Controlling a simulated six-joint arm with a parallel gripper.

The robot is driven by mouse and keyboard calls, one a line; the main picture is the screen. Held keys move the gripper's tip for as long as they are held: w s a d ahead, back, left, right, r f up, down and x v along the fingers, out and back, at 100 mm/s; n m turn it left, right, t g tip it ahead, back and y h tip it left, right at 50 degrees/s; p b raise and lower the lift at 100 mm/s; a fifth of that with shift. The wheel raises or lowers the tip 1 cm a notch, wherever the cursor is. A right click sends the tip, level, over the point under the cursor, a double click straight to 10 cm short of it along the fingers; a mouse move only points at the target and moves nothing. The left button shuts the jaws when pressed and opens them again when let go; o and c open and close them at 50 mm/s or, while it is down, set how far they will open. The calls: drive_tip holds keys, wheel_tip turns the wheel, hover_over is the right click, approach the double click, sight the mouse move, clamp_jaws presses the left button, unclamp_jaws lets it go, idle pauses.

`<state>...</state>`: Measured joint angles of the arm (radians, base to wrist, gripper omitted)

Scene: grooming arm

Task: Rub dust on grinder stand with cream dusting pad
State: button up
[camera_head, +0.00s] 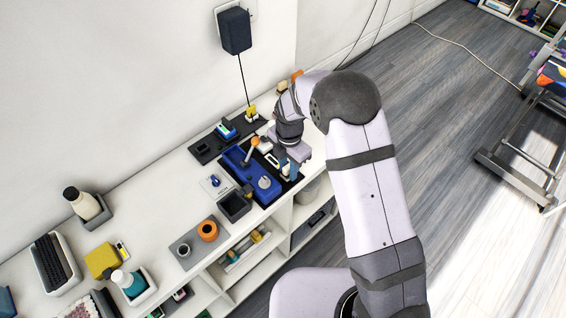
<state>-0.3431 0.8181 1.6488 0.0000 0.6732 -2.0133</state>
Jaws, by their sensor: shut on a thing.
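My gripper (289,168) is low over the right end of the white counter (160,195), at the right side of a blue tray (236,158). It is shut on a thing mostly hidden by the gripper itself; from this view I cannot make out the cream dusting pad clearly. The blue tray lies on a dark mat and carries a round grey piece (264,182) and an orange-tipped tool (254,143). I cannot tell for sure which piece is the grinder stand, and no dust can be made out at this size.
A dark open box (234,206) stands in front of the tray. A black mat (206,149) with small items lies behind it, near the wall. An orange ring-shaped thing (208,231) sits on a grey mat to the left. Bottles and a yellow block (101,260) stand further left.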

drive_tip(key=s+d+p, duration=0.1)
drive_tip(key=s+d, duration=0.1)
drive_tip(key=s, duration=0.1)
drive_tip(key=shift+d, duration=0.4)
drive_tip(key=shift+w+a+f+b, duration=0.1)
drive_tip(key=shift+w+a+b, duration=0.35)
drive_tip(key=shift+w+a, duration=2.1)
drive_tip(key=shift+w+a+r, duration=0.15)
drive_tip(key=shift+w+r, duration=0.05)
drive_tip(key=shift+r, duration=0.1)
wheel_tip(320, 180, up, 8)
drive_tip(key=p, duration=0.5)
drive_tip(key=shift+p, duration=0.3)
drive_tip(key=shift+f, duration=0.15)
